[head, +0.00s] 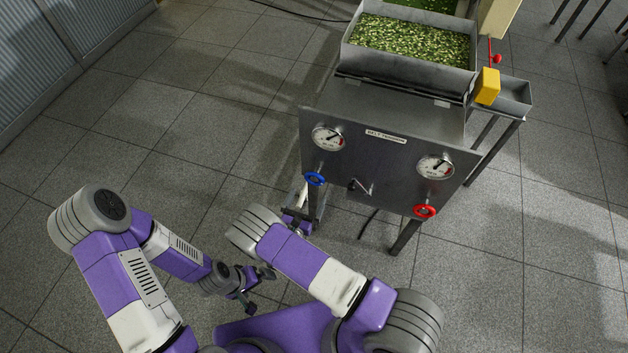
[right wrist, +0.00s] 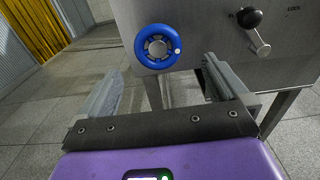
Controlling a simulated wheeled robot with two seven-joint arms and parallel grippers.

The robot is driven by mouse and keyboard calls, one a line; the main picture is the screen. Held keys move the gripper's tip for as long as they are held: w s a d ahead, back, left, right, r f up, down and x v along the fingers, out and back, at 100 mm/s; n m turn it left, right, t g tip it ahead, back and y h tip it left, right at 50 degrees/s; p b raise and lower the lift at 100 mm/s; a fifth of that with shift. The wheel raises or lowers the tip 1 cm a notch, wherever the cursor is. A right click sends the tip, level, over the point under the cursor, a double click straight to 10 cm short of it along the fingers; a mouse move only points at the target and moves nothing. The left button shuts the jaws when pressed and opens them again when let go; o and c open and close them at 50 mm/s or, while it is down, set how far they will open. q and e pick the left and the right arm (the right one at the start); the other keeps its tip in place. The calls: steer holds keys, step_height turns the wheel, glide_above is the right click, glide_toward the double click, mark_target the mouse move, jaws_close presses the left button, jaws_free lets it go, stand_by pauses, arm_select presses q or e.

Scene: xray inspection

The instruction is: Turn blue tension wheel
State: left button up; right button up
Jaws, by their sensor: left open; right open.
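The blue tension wheel (head: 314,179) is on the lower left of the steel panel (head: 390,165). In the right wrist view the blue wheel (right wrist: 157,46) faces me, with a light knob on its right rim. My right gripper (right wrist: 160,88) is open and empty, its fingers pointing at the wheel from a little below. The wheel shows beyond the gap between the fingers, apart from them. In the head view my right arm partly hides this gripper under the wheel. My left gripper (head: 259,290) is open and empty, low and away from the panel.
A red wheel (head: 425,211) sits at the panel's lower right. Two gauges (head: 328,137) (head: 435,167) are above the wheels. A lever (head: 362,187) with a black knob (right wrist: 249,17) is between them. A hopper of green pieces (head: 415,42) stands behind. The floor at left is clear.

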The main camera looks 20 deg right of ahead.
mark_target(314, 181)
steer(key=b+x, duration=0.1)
steer(key=x, duration=0.6)
steer(key=shift+w, duration=0.3)
steer(key=c, duration=1)
steer(key=shift+m, duration=0.4)
